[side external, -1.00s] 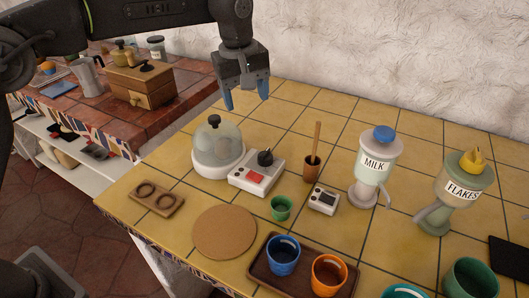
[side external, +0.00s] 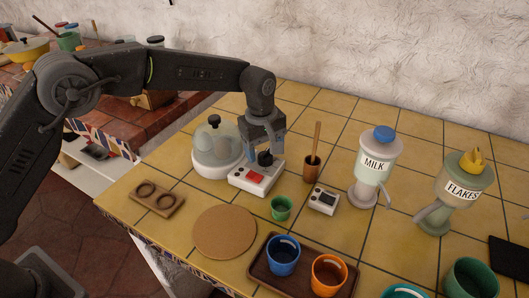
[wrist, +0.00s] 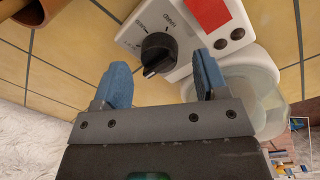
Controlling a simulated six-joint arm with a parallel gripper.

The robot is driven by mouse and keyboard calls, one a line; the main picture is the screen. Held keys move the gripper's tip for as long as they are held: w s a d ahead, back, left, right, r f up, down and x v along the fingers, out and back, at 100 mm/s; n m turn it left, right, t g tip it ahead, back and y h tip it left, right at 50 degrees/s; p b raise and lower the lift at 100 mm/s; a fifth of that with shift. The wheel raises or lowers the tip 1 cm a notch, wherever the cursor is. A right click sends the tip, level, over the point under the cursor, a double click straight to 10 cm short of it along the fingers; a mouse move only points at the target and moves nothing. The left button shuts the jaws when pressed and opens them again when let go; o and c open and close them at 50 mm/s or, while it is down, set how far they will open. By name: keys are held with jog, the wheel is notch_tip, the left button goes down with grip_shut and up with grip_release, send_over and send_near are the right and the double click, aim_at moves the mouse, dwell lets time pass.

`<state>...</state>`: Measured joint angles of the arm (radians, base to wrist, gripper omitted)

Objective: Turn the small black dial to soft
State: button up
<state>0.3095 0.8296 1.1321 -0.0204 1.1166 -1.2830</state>
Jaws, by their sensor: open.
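The small black dial (side external: 265,158) sits on a white control box (side external: 246,180) with a red square, beside a domed egg cooker (side external: 215,147). In the wrist view the dial (wrist: 158,52) has a white pointer mark on its lower-left side. My gripper (side external: 266,148) is low over the dial, pointing down. In the wrist view my gripper (wrist: 162,70) is open, its blue fingers on either side of the dial with gaps. I cannot tell whether the fingertips are down level with it.
A wooden pestle cup (side external: 312,170), a green cup (side external: 281,208) and a small white timer (side external: 323,200) stand to the right. The milk dispenser (side external: 372,165) is farther right. A cork mat (side external: 224,232) and a wooden holder (side external: 156,198) lie in front.

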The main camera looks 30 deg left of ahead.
jog(key=shift+f, duration=0.9)
jog(key=c, duration=0.9)
